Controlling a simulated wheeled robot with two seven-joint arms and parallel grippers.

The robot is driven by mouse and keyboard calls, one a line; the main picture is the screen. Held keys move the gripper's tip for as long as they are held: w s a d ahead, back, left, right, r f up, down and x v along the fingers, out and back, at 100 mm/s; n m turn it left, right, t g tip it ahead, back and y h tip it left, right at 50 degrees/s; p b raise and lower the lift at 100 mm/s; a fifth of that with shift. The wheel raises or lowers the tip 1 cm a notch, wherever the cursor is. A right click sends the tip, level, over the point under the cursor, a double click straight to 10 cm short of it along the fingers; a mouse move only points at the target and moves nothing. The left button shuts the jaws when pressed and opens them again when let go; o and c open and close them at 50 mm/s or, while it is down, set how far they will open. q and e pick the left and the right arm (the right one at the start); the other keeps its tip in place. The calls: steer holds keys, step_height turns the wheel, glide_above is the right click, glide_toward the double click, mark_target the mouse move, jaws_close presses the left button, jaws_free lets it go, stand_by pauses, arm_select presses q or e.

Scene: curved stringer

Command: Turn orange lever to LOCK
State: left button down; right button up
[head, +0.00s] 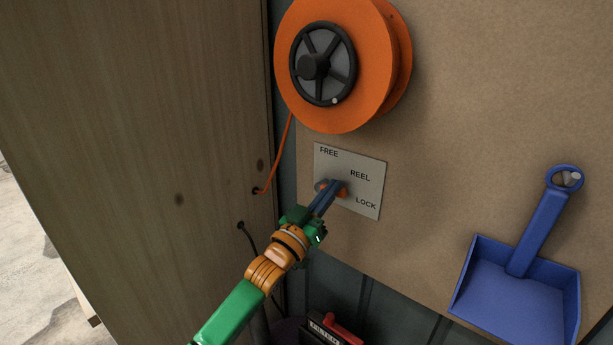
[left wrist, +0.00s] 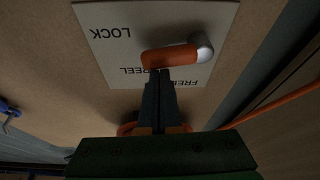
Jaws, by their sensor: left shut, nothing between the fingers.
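A pale plate (head: 372,160) on the board carries the words FREE, REEL and LOCK. The orange lever (head: 343,193) is on this plate and points right, between REEL and LOCK. In the left wrist view the plate (left wrist: 225,25) is upside down, and the lever (left wrist: 170,57) runs left from its silver pivot (left wrist: 203,47). My left gripper (head: 336,184) is shut and empty. Its dark fingers partly cover the lever in the head view. In the left wrist view the fingertips (left wrist: 158,74) are at the lever's REEL side; contact cannot be told. My right gripper is not in view.
An orange reel (head: 375,60) with a dark handwheel (head: 323,65) is above the plate, and its orange cord (head: 275,170) enters the wooden panel (head: 150,130) at left. A blue dustpan (head: 515,295) hangs at right. The board between plate and dustpan is clear.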

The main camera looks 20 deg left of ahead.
arm_select(q)
steer(key=shift+f+m+h, duration=0.3)
steer(key=shift+m, duration=0.5)
steer(key=shift+d+m+b, duration=0.1)
steer(key=shift+m+b, duration=0.2)
step_height(320, 180, up, 4)
steer(key=p, duration=0.4)
steer(key=shift+r, duration=0.1)
steer(key=b+v, duration=0.2)
steer(key=v, duration=0.8)
steer(key=shift+s, duration=0.1)
